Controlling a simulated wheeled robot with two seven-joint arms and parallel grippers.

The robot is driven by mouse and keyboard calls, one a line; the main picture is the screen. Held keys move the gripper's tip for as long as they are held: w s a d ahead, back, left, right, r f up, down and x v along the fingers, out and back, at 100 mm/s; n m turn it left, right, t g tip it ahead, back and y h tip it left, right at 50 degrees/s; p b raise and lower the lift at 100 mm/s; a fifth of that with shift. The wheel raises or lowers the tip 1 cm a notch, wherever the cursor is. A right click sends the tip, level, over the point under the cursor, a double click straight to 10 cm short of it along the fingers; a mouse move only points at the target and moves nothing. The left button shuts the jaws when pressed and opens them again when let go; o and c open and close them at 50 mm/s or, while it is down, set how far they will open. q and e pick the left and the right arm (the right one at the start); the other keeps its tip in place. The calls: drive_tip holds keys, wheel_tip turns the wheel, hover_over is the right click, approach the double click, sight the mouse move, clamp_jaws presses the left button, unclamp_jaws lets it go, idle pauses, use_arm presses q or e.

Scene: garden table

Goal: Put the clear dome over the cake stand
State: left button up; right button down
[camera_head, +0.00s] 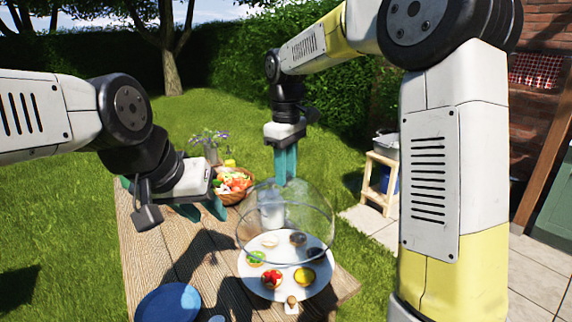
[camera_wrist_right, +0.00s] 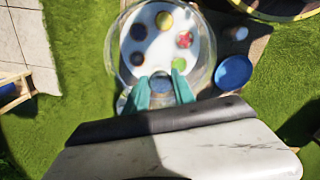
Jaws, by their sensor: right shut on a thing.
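The cake stand (camera_head: 287,290) is a round white plate on the wooden table, with several small tarts and cakes on it. The clear dome (camera_head: 325,210) hangs over the stand, its lower rim overlapping the plate toward the far side; I cannot tell the exact gap. My right gripper (camera_head: 286,178) points down and is shut on the dome's top. The right wrist view shows its teal fingers (camera_wrist_right: 163,90) at the top, with the dome's ring around the plate (camera_wrist_right: 200,28). My left gripper (camera_head: 198,210) is empty, its teal fingers apart, left of the dome.
A blue plate (camera_head: 168,303) lies at the table's near left. A basket of vegetables (camera_head: 234,184) and a vase of purple flowers (camera_head: 210,150) stand at the back. A white container (camera_head: 271,214) shows through the dome. A wooden stool (camera_head: 378,184) stands right of the table.

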sight(286, 187)
wheel_tip(286, 187, down, 10)
idle(1.1)
drive_tip(key=shift+f, duration=0.55)
idle(0.5)
drive_tip(key=c, duration=1)
unclamp_jaws()
drive_tip(key=shift+o, duration=0.2)
wheel_tip(286, 187, up, 7)
drive_tip(key=shift+r, duration=0.4)
